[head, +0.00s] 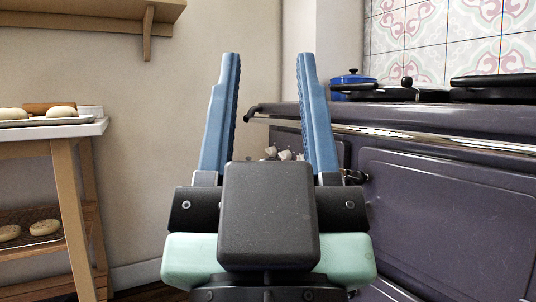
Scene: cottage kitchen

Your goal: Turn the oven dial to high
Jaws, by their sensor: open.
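The oven is a dark purple range (440,220) on the right, with a large door and a metal rail along its front top edge. Several small pale knobs (285,155) show at the left part of its front, low between my fingers. They are small and partly hidden behind my gripper, so I cannot tell which is the oven dial or where it points. My gripper (267,57) has blue fingers, spread wide and pointing up in the picture. Nothing is between the fingertips, and the gripper appears apart from the oven.
A wooden table (98,127) with bread on it stands at the left. A wooden wall shelf (130,18) hangs above it. A blue pot (352,79) and black lids (492,82) are on the range top. The rail (420,137) sticks out in front of the range.

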